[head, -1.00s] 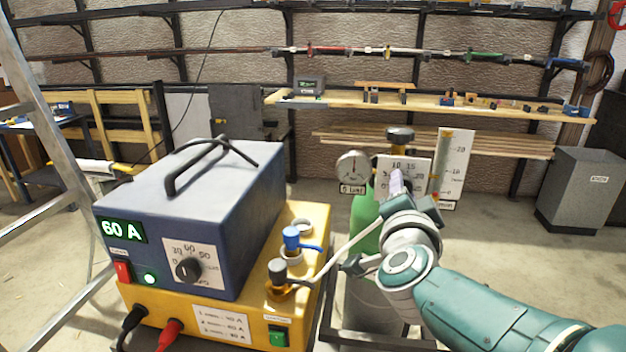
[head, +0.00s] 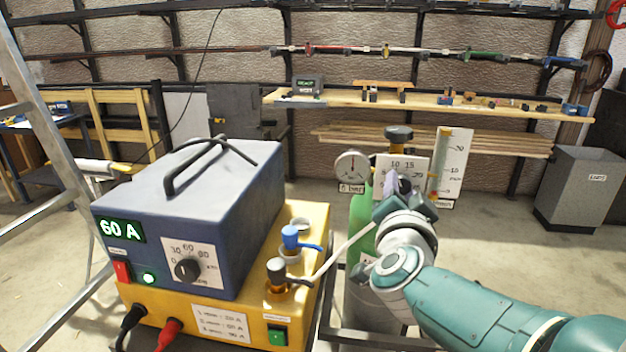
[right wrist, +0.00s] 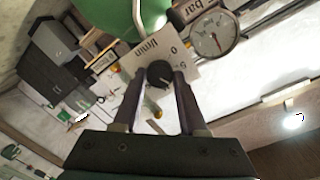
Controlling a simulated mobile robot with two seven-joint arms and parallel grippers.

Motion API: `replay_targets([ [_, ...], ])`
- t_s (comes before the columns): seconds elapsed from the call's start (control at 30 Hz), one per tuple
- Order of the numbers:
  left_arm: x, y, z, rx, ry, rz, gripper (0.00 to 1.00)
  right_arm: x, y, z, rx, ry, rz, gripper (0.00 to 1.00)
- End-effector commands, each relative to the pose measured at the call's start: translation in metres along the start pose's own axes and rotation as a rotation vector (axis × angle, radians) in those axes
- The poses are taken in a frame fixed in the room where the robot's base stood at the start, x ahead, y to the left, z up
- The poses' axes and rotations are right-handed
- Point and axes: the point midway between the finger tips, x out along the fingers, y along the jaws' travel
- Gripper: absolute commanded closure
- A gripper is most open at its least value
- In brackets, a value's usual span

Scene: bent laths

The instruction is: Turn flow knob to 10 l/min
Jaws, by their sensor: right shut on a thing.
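The flow knob (right wrist: 160,76) is a dark round knob in front of a white l/min dial plate (right wrist: 148,52), seen in the right wrist view. The plate (head: 411,166) also shows in the head view, with marks such as 10 and 15. My right gripper (right wrist: 160,84) is shut on the knob, one finger on each side. In the head view my right gripper (head: 397,197) hides the knob and the lower plate. The green gas bottle (head: 361,225) stands behind it. A flow tube with a scale (head: 449,165) stands right of the plate. My left gripper is not in view.
A round pressure gauge (head: 352,166) sits left of the plate. A blue welding unit (head: 190,215) showing 60 A rests on a yellow box (head: 300,225) at the left. A pale hose (head: 345,250) runs to the bottle. A grey bin (head: 582,190) stands at the right.

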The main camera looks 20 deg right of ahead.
Motion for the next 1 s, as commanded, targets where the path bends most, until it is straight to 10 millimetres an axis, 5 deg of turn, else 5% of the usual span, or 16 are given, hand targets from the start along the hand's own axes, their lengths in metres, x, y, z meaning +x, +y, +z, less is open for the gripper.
replay_targets([
  [0.3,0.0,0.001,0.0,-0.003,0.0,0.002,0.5,0.0,0.001,0.0,0.001,-0.001,0.001,0.28],
  [0.57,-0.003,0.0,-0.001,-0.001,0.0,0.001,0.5,-0.003,0.0,-0.001,0.001,-0.001,0.001,0.28],
  [1.0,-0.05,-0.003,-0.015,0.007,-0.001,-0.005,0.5,-0.079,-0.003,-0.003,0.001,-0.003,0.002,0.28],
])
